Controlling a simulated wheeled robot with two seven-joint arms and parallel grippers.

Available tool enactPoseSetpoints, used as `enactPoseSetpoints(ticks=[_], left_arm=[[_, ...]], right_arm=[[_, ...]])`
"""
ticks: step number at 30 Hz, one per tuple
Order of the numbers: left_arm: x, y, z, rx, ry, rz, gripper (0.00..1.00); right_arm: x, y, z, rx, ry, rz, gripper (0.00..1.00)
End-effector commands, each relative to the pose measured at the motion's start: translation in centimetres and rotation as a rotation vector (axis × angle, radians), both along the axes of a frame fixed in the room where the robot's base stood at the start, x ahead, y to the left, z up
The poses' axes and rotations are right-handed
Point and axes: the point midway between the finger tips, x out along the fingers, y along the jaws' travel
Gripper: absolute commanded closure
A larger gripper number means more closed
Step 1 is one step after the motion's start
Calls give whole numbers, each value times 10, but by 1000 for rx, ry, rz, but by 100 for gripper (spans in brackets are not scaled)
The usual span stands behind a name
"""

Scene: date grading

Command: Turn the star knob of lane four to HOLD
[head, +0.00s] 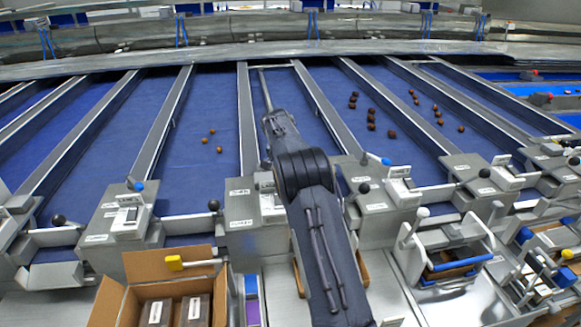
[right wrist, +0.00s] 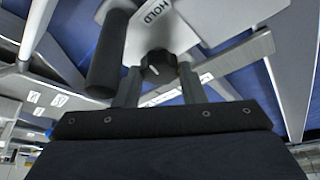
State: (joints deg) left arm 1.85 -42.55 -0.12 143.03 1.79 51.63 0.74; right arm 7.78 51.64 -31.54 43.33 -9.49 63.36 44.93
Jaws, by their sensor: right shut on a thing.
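In the right wrist view a black star knob (right wrist: 158,65) sits between the two dark fingers of my right gripper (right wrist: 160,85), which is shut on it. A white plate marked HOLD (right wrist: 157,13) lies just beyond the knob. I cannot tell which way the knob points. In the head view my arm covers the middle of the machine and hides the knob and the gripper's fingers. My left gripper is not in view.
A thick black cylindrical handle (right wrist: 108,55) stands close beside the left finger. Grey control boxes (head: 124,215) with levers line the lane ends. Several dates (head: 371,118) lie on the blue lanes. An open cardboard box (head: 120,300) stands at the front left.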

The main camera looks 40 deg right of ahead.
Motion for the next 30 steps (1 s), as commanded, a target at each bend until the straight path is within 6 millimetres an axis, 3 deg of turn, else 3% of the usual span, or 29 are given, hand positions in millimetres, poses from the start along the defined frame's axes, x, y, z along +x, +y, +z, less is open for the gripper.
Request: enactPoseSetpoints(ticks=[5, 6, 10, 20, 30], left_arm=[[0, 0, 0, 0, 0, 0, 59], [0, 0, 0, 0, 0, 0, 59], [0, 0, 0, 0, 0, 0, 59], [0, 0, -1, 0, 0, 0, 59], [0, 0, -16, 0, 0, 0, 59]], right_arm=[[1, 0, 1, 0, -2, 2, 86], [1, 0, 1, 0, -2, 2, 59], [0, 0, 0, 1, -1, 2, 42], [0, 1, 2, 0, -1, 3, 41], [-7, 20, 49, -1, -5, 3, 41]])
